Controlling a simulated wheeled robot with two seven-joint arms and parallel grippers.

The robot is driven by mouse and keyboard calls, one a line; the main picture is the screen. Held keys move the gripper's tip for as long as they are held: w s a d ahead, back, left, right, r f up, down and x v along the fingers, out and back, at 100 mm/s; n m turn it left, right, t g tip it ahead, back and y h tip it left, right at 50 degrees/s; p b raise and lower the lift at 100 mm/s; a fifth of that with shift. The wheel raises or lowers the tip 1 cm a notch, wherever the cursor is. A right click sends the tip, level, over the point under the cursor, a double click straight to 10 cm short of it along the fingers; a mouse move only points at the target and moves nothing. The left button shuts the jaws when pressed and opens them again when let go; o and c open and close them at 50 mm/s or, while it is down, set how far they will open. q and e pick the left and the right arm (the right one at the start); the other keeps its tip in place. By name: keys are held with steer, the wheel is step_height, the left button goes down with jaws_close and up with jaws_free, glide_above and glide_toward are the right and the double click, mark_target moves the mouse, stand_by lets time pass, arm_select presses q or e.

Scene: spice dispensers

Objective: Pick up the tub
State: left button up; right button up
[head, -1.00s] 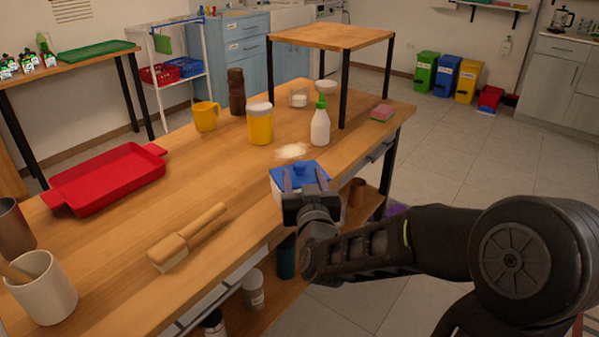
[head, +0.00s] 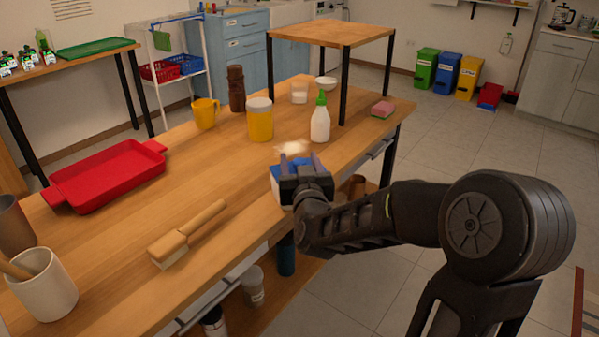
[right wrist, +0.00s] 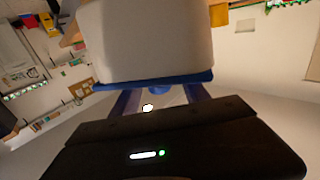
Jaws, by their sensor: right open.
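The tub is a white container (right wrist: 150,40) with a blue lid (head: 283,172). In the head view it stands at the near right edge of the wooden table, mostly hidden behind my right gripper (head: 297,158). That gripper is open, its two fingers spread over the lid area. In the right wrist view, the picture is upside down: the white body fills the top, with the blue lid (right wrist: 155,82) below it. The fingers of my right gripper (right wrist: 158,98) reach toward the lid. Whether they touch it I cannot tell. My left gripper is not in view.
A white bottle with a green cap (head: 320,122) and a yellow jar (head: 260,122) stand behind, near pale spilled powder (head: 292,147). A wooden brush (head: 188,234) and a red tray (head: 108,180) lie to the left. A raised wooden stand (head: 330,36) is at the back.

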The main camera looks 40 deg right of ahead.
jaws_close()
stand_by(0.6)
